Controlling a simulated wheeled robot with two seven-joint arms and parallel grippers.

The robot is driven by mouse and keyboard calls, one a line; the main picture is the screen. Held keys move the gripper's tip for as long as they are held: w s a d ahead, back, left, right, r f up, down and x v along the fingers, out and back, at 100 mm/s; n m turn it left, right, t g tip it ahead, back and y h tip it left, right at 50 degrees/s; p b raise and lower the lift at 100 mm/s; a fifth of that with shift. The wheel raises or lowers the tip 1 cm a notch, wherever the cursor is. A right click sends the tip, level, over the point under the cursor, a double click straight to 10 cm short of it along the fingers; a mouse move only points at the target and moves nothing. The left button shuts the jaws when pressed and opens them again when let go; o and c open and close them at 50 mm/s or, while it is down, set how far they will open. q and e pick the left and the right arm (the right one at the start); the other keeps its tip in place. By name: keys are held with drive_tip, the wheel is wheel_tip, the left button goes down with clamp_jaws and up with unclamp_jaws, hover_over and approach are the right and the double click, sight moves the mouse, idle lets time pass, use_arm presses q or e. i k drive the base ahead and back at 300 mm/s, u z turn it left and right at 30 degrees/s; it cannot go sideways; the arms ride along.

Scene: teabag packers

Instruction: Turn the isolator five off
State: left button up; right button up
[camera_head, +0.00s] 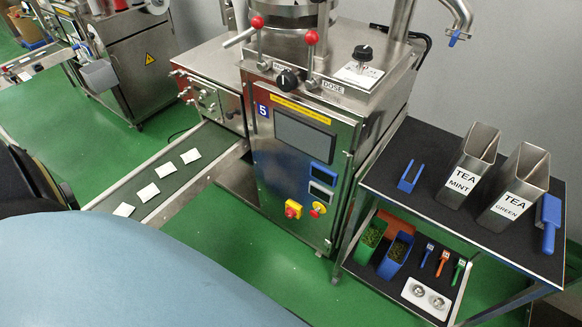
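The picture is too small to tell which way the knob points. Neither of my grippers shows in the head view, and nothing touches the isolator.
A conveyor (165,185) with several white teabags runs left from the machine. A cart (440,195) with steel tea bins and blue scoops stands to the right. Two red-knobbed levers (257,22) stand up on top. Green floor (225,240) is clear in front.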

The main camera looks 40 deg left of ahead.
sight(290, 213)
drive_tip(key=k, duration=0.4)
drive_tip(key=u, duration=0.95)
drive_tip(key=i, duration=0.25)
drive_tip(key=u, duration=0.05)
